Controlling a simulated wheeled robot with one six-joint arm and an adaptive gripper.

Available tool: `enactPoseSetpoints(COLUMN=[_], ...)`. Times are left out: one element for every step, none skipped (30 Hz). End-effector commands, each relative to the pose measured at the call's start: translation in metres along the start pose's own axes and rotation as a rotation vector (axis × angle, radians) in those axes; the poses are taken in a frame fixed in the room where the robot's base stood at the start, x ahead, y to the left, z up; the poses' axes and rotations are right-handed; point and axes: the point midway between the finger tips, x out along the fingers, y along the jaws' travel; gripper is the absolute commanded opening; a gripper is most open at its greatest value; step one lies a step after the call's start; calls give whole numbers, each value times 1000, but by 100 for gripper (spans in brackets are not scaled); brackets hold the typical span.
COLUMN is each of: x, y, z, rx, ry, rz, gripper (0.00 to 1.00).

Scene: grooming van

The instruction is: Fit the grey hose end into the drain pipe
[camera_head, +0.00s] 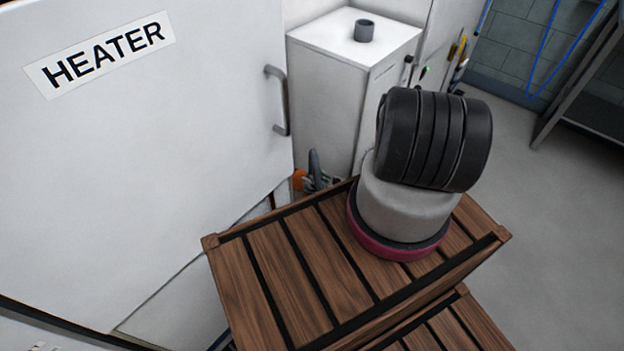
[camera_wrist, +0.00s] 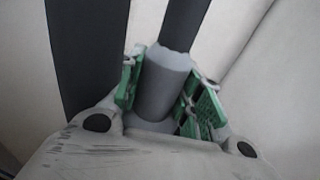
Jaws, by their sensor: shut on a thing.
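In the wrist view my gripper (camera_wrist: 161,88) is shut on a grey cylindrical hose end (camera_wrist: 162,75), with a green pad on each side of it. A narrower dark grey length runs from it to the top edge of the view. In the head view a short, open-topped grey pipe (camera_head: 365,30) stands upright on a white cabinet (camera_head: 335,95); it looks like the drain pipe. The wrist view shows no pipe opening I can make out.
A large white panel marked HEATER (camera_head: 150,190), with a handle (camera_head: 281,100), fills the left. A slatted wooden top (camera_head: 290,265) is in front. Small orange and grey things (camera_head: 313,172) show low beside the cabinet. Grey floor (camera_head: 560,240) is clear at right. A wide dark band (camera_wrist: 87,55) stands left of the hose.

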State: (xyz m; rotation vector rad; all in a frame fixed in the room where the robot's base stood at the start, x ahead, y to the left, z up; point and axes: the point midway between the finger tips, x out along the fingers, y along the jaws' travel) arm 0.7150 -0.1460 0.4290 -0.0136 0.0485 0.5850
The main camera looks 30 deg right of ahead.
Motion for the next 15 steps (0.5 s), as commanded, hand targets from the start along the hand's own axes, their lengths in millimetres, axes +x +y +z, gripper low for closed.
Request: enactPoseSetpoints(x=[0, 0, 0, 0, 0, 0, 0, 0, 0, 0, 0, 0, 0, 0, 0], y=[0, 0, 0, 0, 0, 0, 0, 0, 0, 0, 0, 0, 0, 0, 0], z=[0, 0, 0, 0, 0, 0, 0, 0, 0, 0, 0, 0, 0, 0, 0], rx=[0, 0, 0, 0, 0, 0, 0, 0, 0, 0, 0, 0, 0, 0, 0], ry=[-1, -1, -1, -1, -1, -1, -1, -1, -1, -1, 0, 0, 0, 0, 0], rz=[0, 0, 0, 0, 0, 0, 0, 0, 0, 0, 0, 0, 0, 0, 0], gripper=[2, 2, 2, 2, 2, 2, 2, 41, 48, 54, 59, 61, 61, 61, 61])
